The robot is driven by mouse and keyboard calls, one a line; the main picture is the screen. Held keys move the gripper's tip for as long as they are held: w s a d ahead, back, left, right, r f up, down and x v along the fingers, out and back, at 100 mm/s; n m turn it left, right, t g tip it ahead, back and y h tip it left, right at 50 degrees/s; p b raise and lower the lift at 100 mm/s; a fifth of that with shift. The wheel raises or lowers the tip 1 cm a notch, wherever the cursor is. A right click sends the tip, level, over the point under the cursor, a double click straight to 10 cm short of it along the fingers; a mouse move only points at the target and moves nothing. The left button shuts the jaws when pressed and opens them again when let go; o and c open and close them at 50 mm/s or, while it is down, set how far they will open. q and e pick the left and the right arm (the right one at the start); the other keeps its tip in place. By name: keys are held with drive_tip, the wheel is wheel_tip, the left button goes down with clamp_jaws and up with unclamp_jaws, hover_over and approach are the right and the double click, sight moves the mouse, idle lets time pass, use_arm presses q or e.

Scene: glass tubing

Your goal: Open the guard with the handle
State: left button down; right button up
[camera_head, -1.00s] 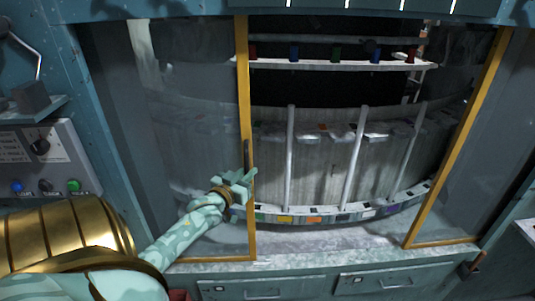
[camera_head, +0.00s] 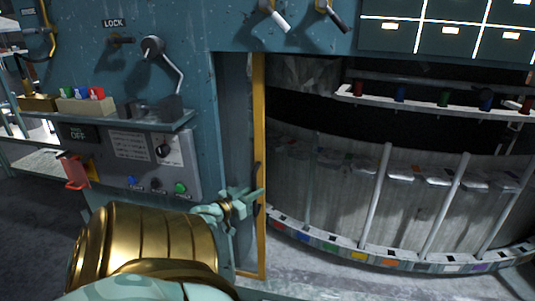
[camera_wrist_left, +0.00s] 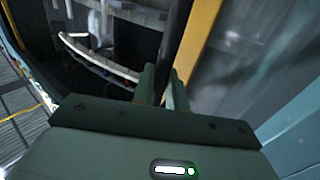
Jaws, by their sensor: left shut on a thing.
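The guard is a sliding clear panel with a yellow upright frame edge (camera_head: 259,110) in the head view. Only a narrow strip of it shows beside the blue cabinet wall. Its dark upright handle (camera_head: 257,174) sits on the yellow edge. My left gripper (camera_head: 252,197) is at the handle, shut on it. In the left wrist view the dark handle (camera_wrist_left: 176,38) runs down to between the fingers of my left gripper (camera_wrist_left: 160,85), beside the yellow frame (camera_wrist_left: 200,38). My right gripper is not in view.
To the right of the guard is a wide opening with a curved drum, white posts (camera_head: 375,195) and a shelf (camera_head: 430,103) of small coloured pieces. On the left are a control panel (camera_head: 120,165), a crank (camera_head: 165,60) and a shelf with coloured blocks (camera_head: 88,95).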

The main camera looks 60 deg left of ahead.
use_arm(q)
drive_tip(key=shift+s+a+f, duration=0.15)
drive_tip(key=shift+s+a, duration=0.2)
drive_tip(key=shift+s, duration=0.2)
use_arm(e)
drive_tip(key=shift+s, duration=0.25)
use_arm(q)
drive_tip(key=c, duration=1.5)
unclamp_jaws()
drive_tip(key=shift+w, duration=0.15)
drive_tip(key=v, duration=1.6)
drive_tip(key=shift+s+b, duration=0.2)
drive_tip(key=shift+b, duration=0.2)
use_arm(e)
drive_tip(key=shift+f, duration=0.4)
